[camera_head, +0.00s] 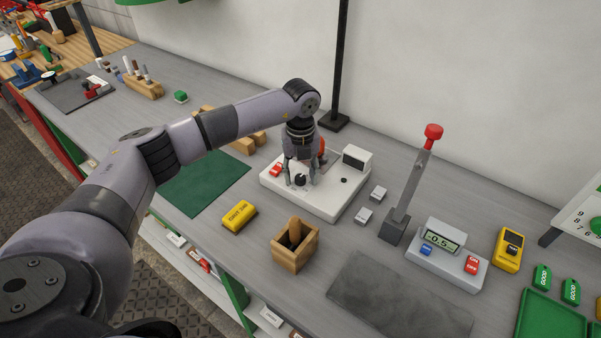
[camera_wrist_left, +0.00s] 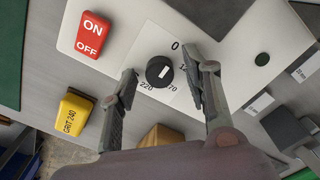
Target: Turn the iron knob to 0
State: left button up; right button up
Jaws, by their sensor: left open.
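The black iron knob (camera_head: 300,180) is on the top of a white station box (camera_head: 325,203). In the left wrist view the knob (camera_wrist_left: 159,70) carries a white mark and sits on a pale dial plate printed with 0, 220 and a number ending in 70. Which number the mark points at is hard to tell. My left gripper (camera_head: 299,184) is over the box, pointing down, with its fingers open on either side of the knob. In the left wrist view a gap shows between each finger and the knob. My right gripper is out of view.
A red ON/OFF switch (camera_wrist_left: 91,35) is beside the dial plate. A yellow GRIT 240 block (camera_head: 239,216) and a wooden box (camera_head: 295,250) stand in front of the station. A grey post with a red top (camera_head: 433,132) and a -0.5 display unit (camera_head: 445,262) stand to the right.

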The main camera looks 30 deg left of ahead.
aim_at(300, 177)
pick_arm(q)
notch_tip(300, 177, up, 12)
dwell(0.6)
dwell(0.4)
